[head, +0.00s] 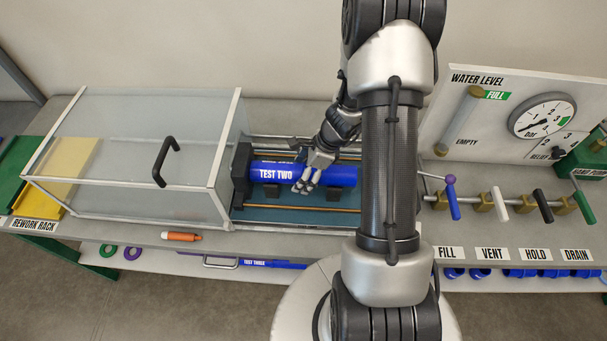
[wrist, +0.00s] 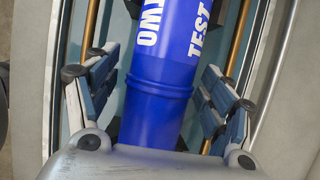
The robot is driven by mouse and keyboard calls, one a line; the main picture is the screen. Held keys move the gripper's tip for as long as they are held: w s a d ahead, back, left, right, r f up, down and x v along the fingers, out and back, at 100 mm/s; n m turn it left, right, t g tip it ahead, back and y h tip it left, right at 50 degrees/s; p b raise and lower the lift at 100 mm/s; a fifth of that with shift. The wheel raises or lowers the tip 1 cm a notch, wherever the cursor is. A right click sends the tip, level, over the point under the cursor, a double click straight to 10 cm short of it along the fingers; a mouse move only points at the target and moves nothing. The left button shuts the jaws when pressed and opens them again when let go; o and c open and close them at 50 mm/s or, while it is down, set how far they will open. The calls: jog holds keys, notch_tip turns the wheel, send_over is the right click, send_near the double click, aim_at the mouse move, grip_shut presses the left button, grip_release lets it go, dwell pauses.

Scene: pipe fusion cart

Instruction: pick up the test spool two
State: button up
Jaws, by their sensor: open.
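The test spool two is a blue cylinder (head: 275,173) with white "TEST TWO" lettering. It lies horizontally in the teal-floored bay, resting on dark supports, and my arm hides its right end. My gripper (head: 307,182) is at the spool, right of the lettering. In the wrist view the spool (wrist: 162,85) runs between the two open fingers of my gripper (wrist: 160,108), with a visible gap on each side. A raised ring on the spool shows between the fingers.
A clear box with a black handle (head: 167,160) stands left of the bay. Brass rods (head: 305,208) run along the bay. Coloured valve levers (head: 453,202) and a gauge panel (head: 542,117) are at right. An orange marker (head: 181,237) lies on the bench front.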

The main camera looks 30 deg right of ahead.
jog(key=shift+c, duration=0.5)
jog(key=shift+r, duration=0.1)
jog(key=c, duration=1.3)
